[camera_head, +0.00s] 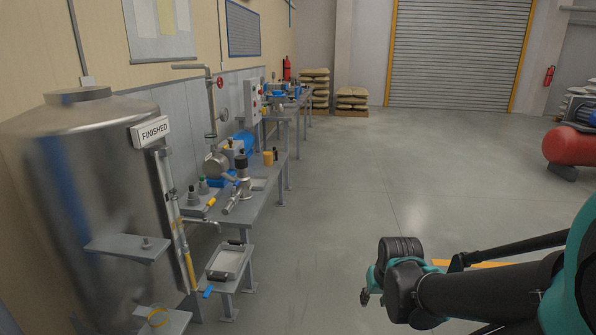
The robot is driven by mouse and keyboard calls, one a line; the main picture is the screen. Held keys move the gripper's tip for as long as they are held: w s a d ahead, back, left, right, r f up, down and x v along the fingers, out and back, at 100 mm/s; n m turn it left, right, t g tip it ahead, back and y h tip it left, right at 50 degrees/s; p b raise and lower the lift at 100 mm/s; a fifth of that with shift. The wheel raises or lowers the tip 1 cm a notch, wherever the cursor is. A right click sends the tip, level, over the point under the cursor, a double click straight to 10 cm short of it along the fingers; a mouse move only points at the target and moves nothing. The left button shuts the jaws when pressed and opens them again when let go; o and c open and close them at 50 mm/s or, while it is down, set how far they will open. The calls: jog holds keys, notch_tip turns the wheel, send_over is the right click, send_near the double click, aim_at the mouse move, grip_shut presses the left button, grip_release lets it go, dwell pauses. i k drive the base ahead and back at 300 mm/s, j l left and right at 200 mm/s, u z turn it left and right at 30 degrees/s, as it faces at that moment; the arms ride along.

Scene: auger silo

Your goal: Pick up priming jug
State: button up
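A small orange-yellow vessel (268,158), which looks like the priming jug, stands upright on the grey workbench (262,186) by the left wall, right of a metal pump fitting. It is too small to make out a handle or spout. My gripper (368,290) is at the lower right, over open floor, well apart from the bench and the vessel. Its fingers are small and partly hidden by my arm's end, so I cannot tell if they are open or shut.
A large steel tank (90,200) marked FINISHED stands at the left, with a small shelf (125,246) in front. A low stand (229,262) holds a grey tray. A red tank (570,147) is at the far right. The middle floor is clear to the roller door (457,52).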

aim_at(267, 155)
jog(key=i, duration=0.95)
jog(key=i+u, duration=0.1)
jog(key=i, duration=0.85)
jog(key=i+l, duration=0.15)
jog(key=i, duration=0.8)
jog(key=i+l+u, duration=0.1)
jog(key=i, duration=0.85)
jog(key=i+l+u, duration=0.15)
jog(key=i, duration=0.15)
jog(key=i+u, duration=0.1)
jog(key=i, duration=0.2)
